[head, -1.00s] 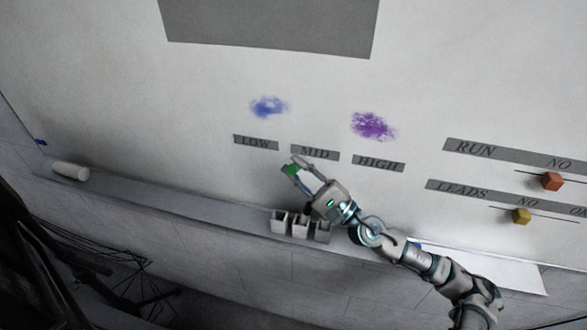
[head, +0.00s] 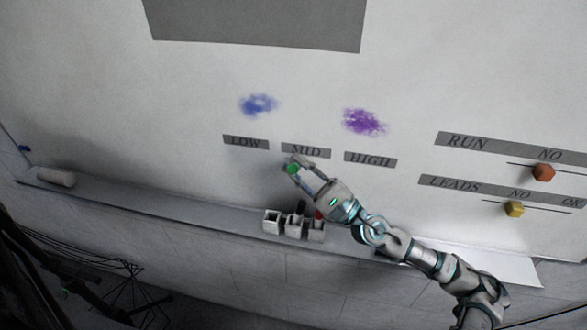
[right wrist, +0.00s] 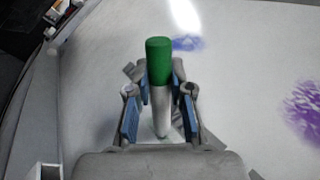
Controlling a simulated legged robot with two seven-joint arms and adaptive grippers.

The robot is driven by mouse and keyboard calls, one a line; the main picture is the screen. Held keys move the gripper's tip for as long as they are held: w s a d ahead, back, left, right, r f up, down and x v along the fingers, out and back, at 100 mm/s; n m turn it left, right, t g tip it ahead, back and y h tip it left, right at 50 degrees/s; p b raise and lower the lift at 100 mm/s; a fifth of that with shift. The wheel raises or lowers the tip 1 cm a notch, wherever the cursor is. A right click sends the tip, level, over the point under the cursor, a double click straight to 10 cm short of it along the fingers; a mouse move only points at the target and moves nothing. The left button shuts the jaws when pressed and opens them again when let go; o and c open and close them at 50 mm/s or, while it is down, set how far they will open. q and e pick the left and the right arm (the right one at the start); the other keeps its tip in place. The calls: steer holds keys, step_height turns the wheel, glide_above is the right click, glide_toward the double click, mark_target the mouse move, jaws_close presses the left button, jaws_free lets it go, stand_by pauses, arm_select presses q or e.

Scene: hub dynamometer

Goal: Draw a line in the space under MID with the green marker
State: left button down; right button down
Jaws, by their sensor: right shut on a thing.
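The green marker (right wrist: 159,62) is between the blue-padded fingers of my right gripper (right wrist: 158,105), which is shut on it. In the head view the green end (head: 293,169) shows just below the MID label (head: 306,150), at my right gripper (head: 307,172). The space under MID is partly covered by the gripper. My left gripper is not clearly seen.
The LOW label (head: 245,142) and HIGH label (head: 370,159) flank MID. A blue smudge (head: 258,105) and purple smudge (head: 363,122) lie above. A ledge (head: 150,203) below carries a small holder (head: 284,228) and a white cylinder (head: 55,177). Orange (head: 543,172) and yellow (head: 514,209) knobs are at right.

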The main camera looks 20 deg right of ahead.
steer(key=shift+s+d+f, duration=0.15)
steer(key=shift+d, duration=0.2)
steer(key=shift+s+d+b, duration=0.45)
steer(key=shift+b, duration=0.25)
steer(key=shift+d, duration=0.1)
steer(key=shift+s+d+b, duration=0.35)
steer(key=shift+d+b, duration=0.2)
steer(key=shift+b, duration=0.25)
